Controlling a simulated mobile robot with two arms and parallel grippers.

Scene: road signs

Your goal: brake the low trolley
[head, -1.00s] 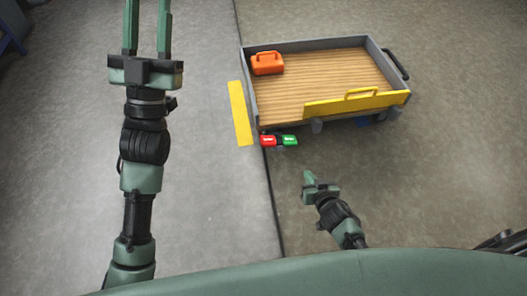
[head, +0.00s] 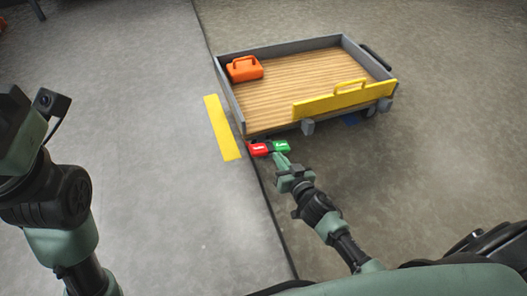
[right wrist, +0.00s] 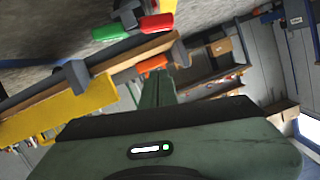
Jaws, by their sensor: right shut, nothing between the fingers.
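The low trolley (head: 300,88) has a wooden deck, grey side walls and a yellow front panel (head: 345,99). A red pedal (head: 258,149) and a green pedal (head: 282,146) stick out side by side at its near left corner. In the right wrist view, the picture is tilted, with the green pedal (right wrist: 110,32) and the red pedal (right wrist: 156,24) at the top. My right gripper (head: 279,160) is shut and empty, its tips close to the pedals; I cannot tell whether they touch. My left arm is at the left edge, its fingers out of sight.
An orange case (head: 244,68) sits on the deck's far left corner. A yellow floor strip (head: 222,127) lies left of the trolley. A dark seam divides the floor. Floor left of the strip is clear. Shelves (right wrist: 215,85) show in the right wrist view.

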